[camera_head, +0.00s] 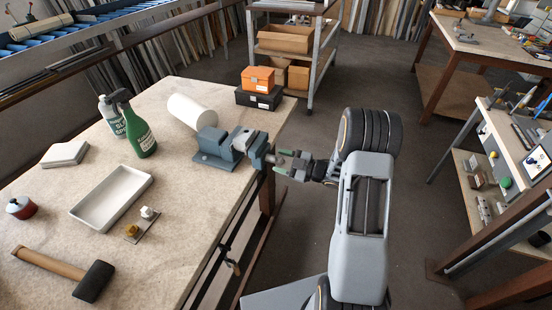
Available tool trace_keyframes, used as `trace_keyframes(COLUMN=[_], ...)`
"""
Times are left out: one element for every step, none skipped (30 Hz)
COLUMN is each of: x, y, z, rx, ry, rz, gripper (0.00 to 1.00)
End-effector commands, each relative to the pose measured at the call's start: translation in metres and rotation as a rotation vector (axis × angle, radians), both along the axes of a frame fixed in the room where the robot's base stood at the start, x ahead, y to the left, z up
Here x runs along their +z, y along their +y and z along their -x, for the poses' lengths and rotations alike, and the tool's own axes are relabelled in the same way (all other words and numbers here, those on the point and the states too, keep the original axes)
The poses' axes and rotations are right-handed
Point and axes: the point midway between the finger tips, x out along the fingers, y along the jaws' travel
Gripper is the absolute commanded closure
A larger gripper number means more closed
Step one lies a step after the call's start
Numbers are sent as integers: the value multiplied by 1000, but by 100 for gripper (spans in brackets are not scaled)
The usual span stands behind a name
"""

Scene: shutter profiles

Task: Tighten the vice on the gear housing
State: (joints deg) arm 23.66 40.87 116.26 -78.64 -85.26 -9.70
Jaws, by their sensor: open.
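The blue-grey vice (213,150) stands on the right edge of the workbench, its screw end facing right toward my arm. A small light-grey part (241,137), which may be the gear housing, shows at the vice jaws. I cannot tell how firmly the jaws press on it. My gripper (276,160) is open, just right of the vice, with its fingers at the vice's screw end and handle. The view is too small to tell whether the fingers touch the handle. My arm reaches in from the right.
The pale workbench (180,245) holds a white tray (112,196), a mallet (65,272), green spray bottle (139,130), white roll (192,111) and orange box (258,79) on a black case (258,97). A shelf trolley (312,60) stands behind. Open floor lies right of the bench.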

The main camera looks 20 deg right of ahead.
Motion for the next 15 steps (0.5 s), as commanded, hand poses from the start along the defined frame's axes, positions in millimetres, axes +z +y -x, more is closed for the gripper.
trace_keyframes(x=[1,1,0,0,0,0,0,0,0,0,0,0,0,0,0], y=[5,7,10,11,13,14,15,16,17,17,17,17,17,17,17], z=[-4,-5,-7,-8,-10,-11,-11,-12,-12,-13,-13,-13,-13,-13,-13], rx=[1,2,1,1,0,0,0,0,-1,-1,-1,-1,-1,-1,-1], ry=[0,0,0,0,0,0,0,0,0,0,0,0,0,0,0], rz=[0,0,0,0,0,0,0,0,1,1,1,1,1,0,0], gripper=[45,45,45,45,45,45,45,45,45,45,45,45,45,45,45])
